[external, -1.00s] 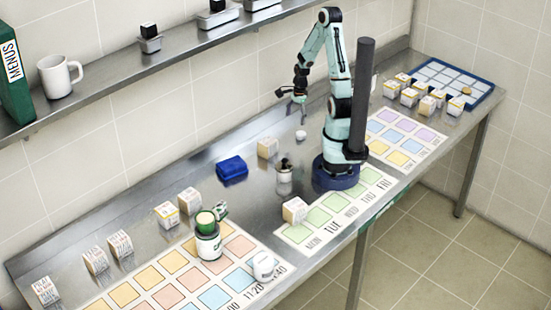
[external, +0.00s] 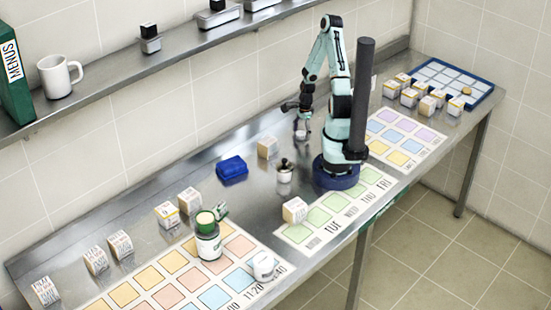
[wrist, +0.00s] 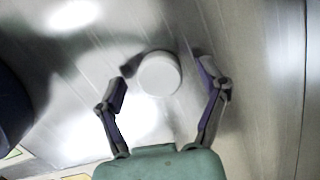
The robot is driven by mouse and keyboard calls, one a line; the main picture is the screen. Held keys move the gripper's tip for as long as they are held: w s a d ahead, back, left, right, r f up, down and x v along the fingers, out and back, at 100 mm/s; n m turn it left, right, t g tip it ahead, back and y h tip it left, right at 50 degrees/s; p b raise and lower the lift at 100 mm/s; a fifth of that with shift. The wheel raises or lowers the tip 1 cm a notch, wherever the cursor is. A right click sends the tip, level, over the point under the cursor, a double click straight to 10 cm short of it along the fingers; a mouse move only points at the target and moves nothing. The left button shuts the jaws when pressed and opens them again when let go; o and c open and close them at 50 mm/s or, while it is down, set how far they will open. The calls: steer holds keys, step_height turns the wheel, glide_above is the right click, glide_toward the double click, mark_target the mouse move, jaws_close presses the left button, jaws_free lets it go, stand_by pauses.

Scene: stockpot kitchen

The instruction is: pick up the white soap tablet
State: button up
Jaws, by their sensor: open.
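The white soap tablet (wrist: 159,74) is a small round white disc lying on the steel counter. In the wrist view it sits between the spread fingertips of my gripper (wrist: 162,82), at the far end of the opening. In the external view the tablet (external: 301,135) shows just under my gripper (external: 301,118), which points down close above it. My gripper is open and empty. I cannot tell whether a finger touches the tablet.
A cream box (external: 267,148) and a blue folded cloth (external: 232,169) lie to the left. My base is close on the right. The counter behind the tablet is clear.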

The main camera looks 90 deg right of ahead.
steer(key=c, duration=1.1)
steer(key=shift+c, duration=0.2)
